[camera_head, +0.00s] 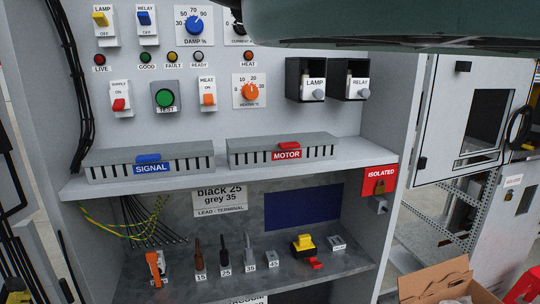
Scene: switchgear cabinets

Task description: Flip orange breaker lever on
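The orange lever (209,100) is on the small white HEAT breaker (207,88) on the grey panel, in the row below the indicator lamps. The lever sits at the lower end of its plate, and the word ON shows above it. Nothing hides the lever.
The SUPPLY switch (119,104) has a red lever, also low. A shelf (72,187) below holds the SIGNAL (150,167) and MOTOR (285,154) units. A cardboard box (440,280) stands lower right.

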